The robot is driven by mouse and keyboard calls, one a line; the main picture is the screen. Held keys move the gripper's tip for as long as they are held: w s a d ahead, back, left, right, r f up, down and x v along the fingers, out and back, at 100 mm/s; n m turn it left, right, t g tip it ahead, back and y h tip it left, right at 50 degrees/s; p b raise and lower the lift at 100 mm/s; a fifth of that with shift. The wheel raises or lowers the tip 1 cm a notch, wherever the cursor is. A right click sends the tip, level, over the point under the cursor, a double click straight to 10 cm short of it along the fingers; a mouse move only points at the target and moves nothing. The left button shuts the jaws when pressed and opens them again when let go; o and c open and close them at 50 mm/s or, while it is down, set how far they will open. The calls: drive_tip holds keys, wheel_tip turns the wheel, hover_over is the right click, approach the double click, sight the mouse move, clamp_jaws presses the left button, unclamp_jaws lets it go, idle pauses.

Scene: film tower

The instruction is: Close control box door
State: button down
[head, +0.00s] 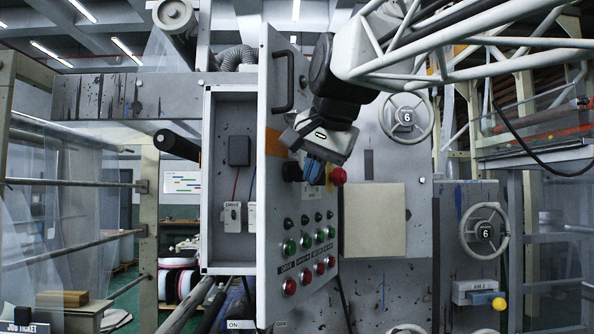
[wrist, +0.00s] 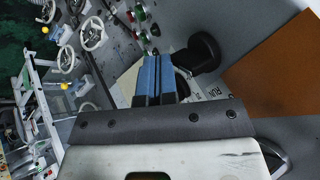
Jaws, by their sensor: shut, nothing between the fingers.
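The control box (head: 232,112) is open at left of centre in the head view, with a black unit and switches inside. Its grey door (head: 272,230) stands swung out toward the camera, with its button face turned to the right. A black handle (head: 283,82) is near the door's top. My gripper (head: 316,172) is in front of that face, its blue fingers together and empty. In the wrist view the fingertips (wrist: 156,62) are beside a black knob (wrist: 203,50) on the door; whether they touch it is unclear.
Green and red buttons (head: 305,243) cover the lower door. A red knob (head: 338,176) is close to the fingers. A blank beige panel (head: 374,220) and handwheels (head: 404,116) are to the right. A black cylindrical grip (head: 176,144) sticks out left of the box.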

drive_tip(key=w+a+m+h, duration=0.4)
drive_tip(key=w+a+m, duration=0.3)
drive_tip(key=a, duration=0.5)
drive_tip(key=w+a+m+g+h, duration=0.1)
drive_tip(key=w+a+m+h, duration=0.2)
drive_tip(key=w, duration=1.2)
drive_tip(key=shift+a+m, duration=1.1)
drive_tip(key=shift+a, duration=1.05)
drive_tip(key=shift+s, duration=0.1)
drive_tip(key=s+a+r, duration=0.3)
drive_tip(key=s+r, duration=0.5)
drive_tip(key=s, duration=0.1)
drive_tip(key=shift+a, duration=0.4)
drive_tip(key=shift+d, duration=0.1)
